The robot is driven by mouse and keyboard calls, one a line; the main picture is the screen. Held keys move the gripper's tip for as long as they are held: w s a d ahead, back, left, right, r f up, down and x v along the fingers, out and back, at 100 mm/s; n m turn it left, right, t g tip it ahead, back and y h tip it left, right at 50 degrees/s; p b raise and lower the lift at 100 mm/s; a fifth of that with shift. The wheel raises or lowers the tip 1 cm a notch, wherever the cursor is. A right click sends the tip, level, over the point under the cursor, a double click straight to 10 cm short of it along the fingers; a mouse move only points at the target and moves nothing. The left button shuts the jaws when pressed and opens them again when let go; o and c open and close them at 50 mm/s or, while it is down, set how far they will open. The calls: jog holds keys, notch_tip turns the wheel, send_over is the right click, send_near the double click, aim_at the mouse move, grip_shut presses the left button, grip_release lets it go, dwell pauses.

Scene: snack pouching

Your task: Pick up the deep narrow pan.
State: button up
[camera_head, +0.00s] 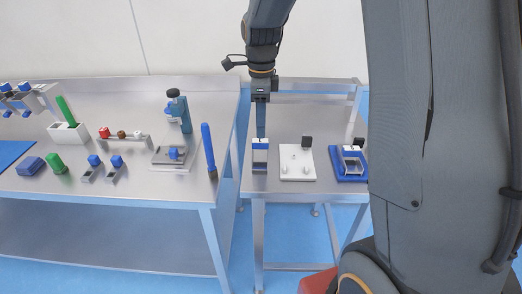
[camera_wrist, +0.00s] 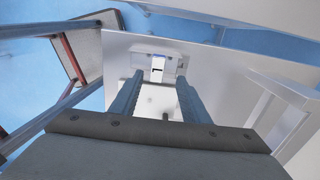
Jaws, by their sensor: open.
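A small, narrow metal piece with a blue part and a pale top (camera_head: 260,157) stands near the front left of the right-hand table; it looks most like the deep narrow pan, but is too small to be sure. My gripper (camera_head: 260,136) points down just above it. In the wrist view my gripper (camera_wrist: 159,80) has its two fingers apart, with nothing held between them. A pale metal piece (camera_wrist: 170,50) shows beyond the fingertips in that view. I cannot tell from these views whether a finger touches it.
Right of it on the table are a white plate with pegs (camera_head: 297,172) and a blue base with a metal frame (camera_head: 350,176). An upright blue handle (camera_head: 208,147) stands on the left table (camera_head: 120,195). Two small blue-knobbed metal pieces (camera_head: 115,172) are further left.

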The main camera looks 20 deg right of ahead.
aim_at(260, 140)
jog(key=shift+s+a+f+p, duration=0.15)
jog(key=shift+f+p, duration=0.5)
jog(key=shift+f, duration=1.05)
jog(key=shift+s+a+f+p, duration=0.1)
jog(key=shift+f+p, duration=0.5)
jog(key=shift+f, duration=1.1)
grip_shut()
